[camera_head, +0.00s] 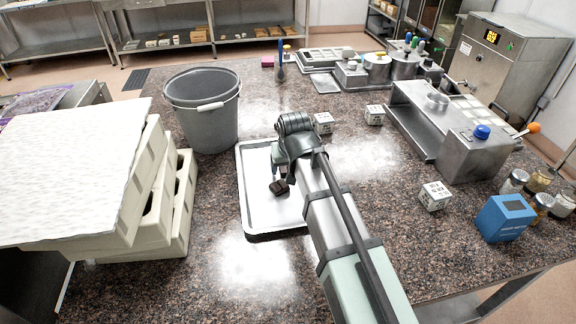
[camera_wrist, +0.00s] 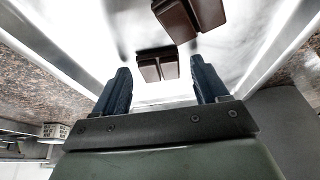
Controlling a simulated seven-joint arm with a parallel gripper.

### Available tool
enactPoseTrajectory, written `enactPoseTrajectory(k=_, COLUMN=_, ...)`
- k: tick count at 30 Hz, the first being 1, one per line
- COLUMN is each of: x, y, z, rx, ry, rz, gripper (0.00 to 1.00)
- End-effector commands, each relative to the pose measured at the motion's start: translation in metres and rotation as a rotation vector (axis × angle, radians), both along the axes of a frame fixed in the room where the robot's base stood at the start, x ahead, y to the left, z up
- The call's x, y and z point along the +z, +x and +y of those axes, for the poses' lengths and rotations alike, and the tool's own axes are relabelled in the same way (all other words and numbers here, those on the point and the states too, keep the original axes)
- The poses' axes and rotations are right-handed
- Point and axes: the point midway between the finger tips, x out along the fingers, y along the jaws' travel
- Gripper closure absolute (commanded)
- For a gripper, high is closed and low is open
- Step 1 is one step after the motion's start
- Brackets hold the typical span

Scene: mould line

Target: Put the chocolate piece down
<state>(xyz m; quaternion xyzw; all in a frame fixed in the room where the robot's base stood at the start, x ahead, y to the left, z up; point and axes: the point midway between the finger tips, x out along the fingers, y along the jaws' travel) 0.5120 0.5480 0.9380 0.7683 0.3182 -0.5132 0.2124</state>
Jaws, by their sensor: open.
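The metal tray (camera_head: 256,213) lies on the speckled counter, and my gripper (camera_head: 278,178) is low over it. A dark brown chocolate piece (camera_head: 279,187) shows by the fingertips in the head view. In the wrist view, my open gripper (camera_wrist: 161,75) has its two blue-black fingers spread apart. One chocolate piece (camera_wrist: 158,66) lies in line with the gap between the fingertips, with bright space to either side. A second chocolate piece (camera_wrist: 188,15) lies beyond it, close by. I cannot tell whether the nearer piece touches the tray.
A grey bucket (camera_head: 207,125) stands behind the tray to the left. Stacked cream moulds (camera_head: 175,205) stand at left. Small white marked cubes (camera_head: 324,123) sit behind and right. A steel machine (camera_head: 452,125) and a blue box (camera_head: 505,218) stand at right. The tray's front part is clear.

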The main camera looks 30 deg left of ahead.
Motion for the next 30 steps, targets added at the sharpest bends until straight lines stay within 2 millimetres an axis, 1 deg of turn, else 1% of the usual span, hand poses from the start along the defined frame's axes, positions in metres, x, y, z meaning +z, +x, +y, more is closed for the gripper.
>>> enactPoseTrajectory(k=6, x=0.002, y=0.0, z=0.0, rx=0.0, ry=0.0, rz=0.0, gripper=0.27)
enactPoseTrajectory(k=11, x=0.012, y=-0.003, z=-0.003, rx=0.0, ry=0.0, rz=0.0, gripper=0.27)
enactPoseTrajectory(k=24, x=0.071, y=-0.02, z=-0.02, rx=0.0, ry=0.001, rz=-0.001, gripper=0.27)
enactPoseTrajectory(k=30, x=0.095, y=-0.027, z=-0.027, rx=0.0, ry=0.001, rz=-0.001, gripper=0.27)
